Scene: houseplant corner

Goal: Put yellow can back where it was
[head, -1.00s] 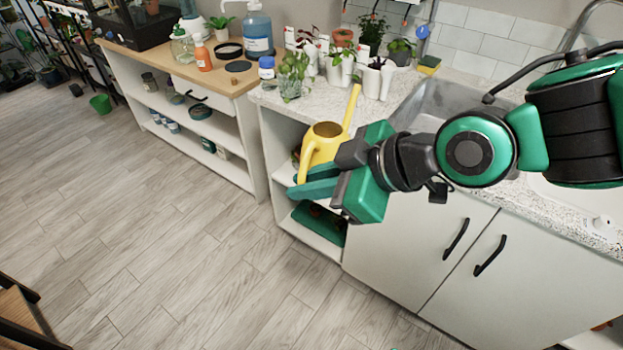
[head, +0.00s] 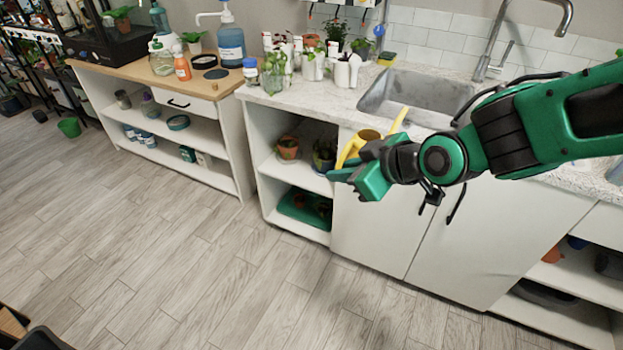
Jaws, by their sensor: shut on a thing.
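The yellow watering can (head: 369,136) is in my gripper (head: 341,175), held in front of the white sink cabinet, just below the counter edge. Its spout points up and to the right. The gripper and wrist hide most of its body. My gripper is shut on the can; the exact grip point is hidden. The can is clear of the counter and shelves.
The speckled counter (head: 300,106) holds small potted plants and a blue-lidded jar (head: 250,71). The sink (head: 420,95) is behind my arm. The open shelf left of my gripper holds a terracotta pot (head: 288,147), a dark pot (head: 324,155) and a green tray (head: 298,207). The floor in front is clear.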

